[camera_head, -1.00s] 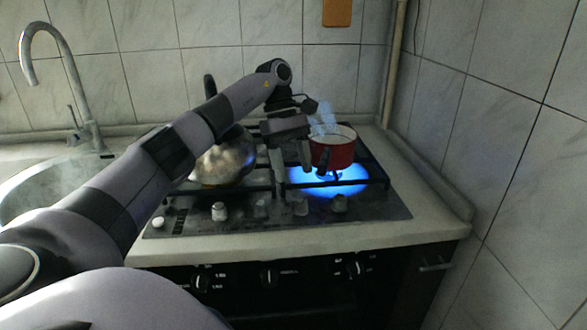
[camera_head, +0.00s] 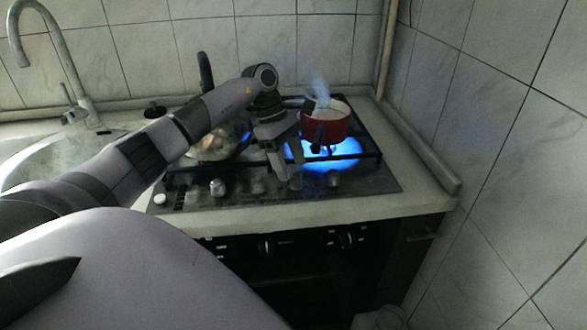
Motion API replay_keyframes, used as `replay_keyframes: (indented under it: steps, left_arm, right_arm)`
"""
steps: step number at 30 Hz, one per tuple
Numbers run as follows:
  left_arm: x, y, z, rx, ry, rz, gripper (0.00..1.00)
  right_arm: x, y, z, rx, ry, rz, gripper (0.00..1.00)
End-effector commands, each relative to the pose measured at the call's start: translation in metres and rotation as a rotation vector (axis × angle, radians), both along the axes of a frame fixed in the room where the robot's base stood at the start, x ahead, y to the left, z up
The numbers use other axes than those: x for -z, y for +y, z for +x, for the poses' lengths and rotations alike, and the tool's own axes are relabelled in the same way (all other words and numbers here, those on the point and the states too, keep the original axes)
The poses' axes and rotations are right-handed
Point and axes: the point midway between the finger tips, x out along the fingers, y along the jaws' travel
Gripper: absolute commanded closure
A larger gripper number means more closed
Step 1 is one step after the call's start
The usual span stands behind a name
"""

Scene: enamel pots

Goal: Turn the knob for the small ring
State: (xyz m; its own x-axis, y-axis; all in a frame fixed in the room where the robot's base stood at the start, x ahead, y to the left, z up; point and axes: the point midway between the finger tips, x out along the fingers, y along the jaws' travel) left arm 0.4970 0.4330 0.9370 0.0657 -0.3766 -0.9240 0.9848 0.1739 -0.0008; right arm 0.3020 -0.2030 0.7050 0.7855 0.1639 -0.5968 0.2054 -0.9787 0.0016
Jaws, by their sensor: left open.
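A row of knobs runs along the hob's front edge: a pale knob (camera_head: 217,187) at left, one dim near the middle, one partly behind my fingers, and a right knob (camera_head: 333,179). I cannot tell which belongs to the small ring. My left gripper (camera_head: 286,178) is open and points down over the front of the hob, its fingertips close to the middle-right knobs. Whether it touches one is unclear. A blue flame (camera_head: 345,158) glows under the red pot (camera_head: 330,128), at the right of the hob. My right gripper is not in view.
A pan (camera_head: 212,148) with an upright dark handle stands at the left, partly behind my arm. The black hob (camera_head: 375,186) sits in a pale worktop (camera_head: 405,205). A sink and tap (camera_head: 78,90) are at left; tiled walls close the back and right.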

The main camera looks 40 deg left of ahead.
Motion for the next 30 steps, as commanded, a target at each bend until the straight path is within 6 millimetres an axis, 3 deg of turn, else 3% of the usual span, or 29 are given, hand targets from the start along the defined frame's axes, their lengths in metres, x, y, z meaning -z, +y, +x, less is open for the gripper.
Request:
replay_keyframes:
  steps: [6, 15, 16, 21, 30]
  left_arm:
    - [0.022, -0.009, 0.002, 0.001, 0.001, 0.0, 0.4]
    - [0.026, -0.011, 0.002, 0.002, -0.001, 0.0, 0.4]
    - [0.025, -0.01, 0.002, 0.002, -0.001, 0.0, 0.43]
    - [0.025, -0.011, 0.002, 0.002, -0.001, 0.0, 0.94]
    - [0.026, -0.01, 0.003, 0.035, -0.003, -0.001, 0.94]
  right_arm:
    - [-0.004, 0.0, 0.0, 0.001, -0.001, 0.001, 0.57]
    - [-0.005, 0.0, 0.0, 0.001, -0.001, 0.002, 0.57]
    - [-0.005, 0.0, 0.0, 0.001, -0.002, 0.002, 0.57]
    - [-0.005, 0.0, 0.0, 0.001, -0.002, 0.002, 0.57]
    - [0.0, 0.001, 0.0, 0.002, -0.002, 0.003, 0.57]
